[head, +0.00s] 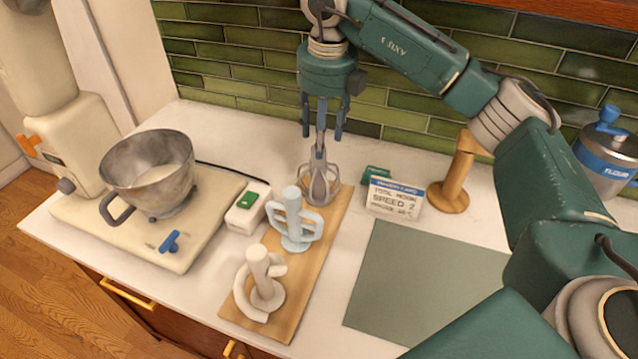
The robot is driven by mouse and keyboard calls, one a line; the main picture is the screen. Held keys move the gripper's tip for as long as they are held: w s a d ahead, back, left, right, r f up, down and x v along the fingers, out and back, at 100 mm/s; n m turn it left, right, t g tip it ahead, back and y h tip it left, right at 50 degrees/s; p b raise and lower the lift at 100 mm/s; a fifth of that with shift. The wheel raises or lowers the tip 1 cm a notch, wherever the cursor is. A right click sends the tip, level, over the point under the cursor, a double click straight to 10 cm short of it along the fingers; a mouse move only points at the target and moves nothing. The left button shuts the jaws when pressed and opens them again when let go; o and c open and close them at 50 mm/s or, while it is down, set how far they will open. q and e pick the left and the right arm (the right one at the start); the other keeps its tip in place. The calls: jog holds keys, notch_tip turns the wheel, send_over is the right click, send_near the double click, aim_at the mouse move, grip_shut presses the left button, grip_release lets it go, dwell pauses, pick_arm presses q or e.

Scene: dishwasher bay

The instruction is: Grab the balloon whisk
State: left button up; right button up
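The balloon whisk (319,184) is a grey wire whisk standing upright at the far end of a wooden board (290,319). My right gripper (322,132) points down above the whisk's wires. Its blue fingers are spread on either side of the whisk's thin upright shaft, with gaps seen on both sides. The top of the shaft is hidden by the gripper. A pale blue flat beater (294,220) and a white dough hook (261,283) stand nearer on the same board. My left gripper is not in view.
A cream stand mixer (75,140) with a metal bowl (148,168) stands left. A small white box with a green switch (247,202) is beside the board. A "SPEED 2" card (395,198), wooden stand (455,180), flour canister (609,150) and bare green mat (425,280) are right.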

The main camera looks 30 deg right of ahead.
aim_at(319, 174)
jog(key=f+p, duration=0.1)
jog(key=w+f+p, duration=0.1)
jog(key=f, duration=0.1)
jog(key=shift+w, duration=0.1)
notch_tip(319, 174, down, 2)
jog(key=shift+w, duration=0.15)
jog(key=shift+f, duration=0.2)
jog(key=c, duration=0.3)
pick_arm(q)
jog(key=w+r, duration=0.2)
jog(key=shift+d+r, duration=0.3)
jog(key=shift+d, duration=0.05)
pick_arm(e)
grip_shut()
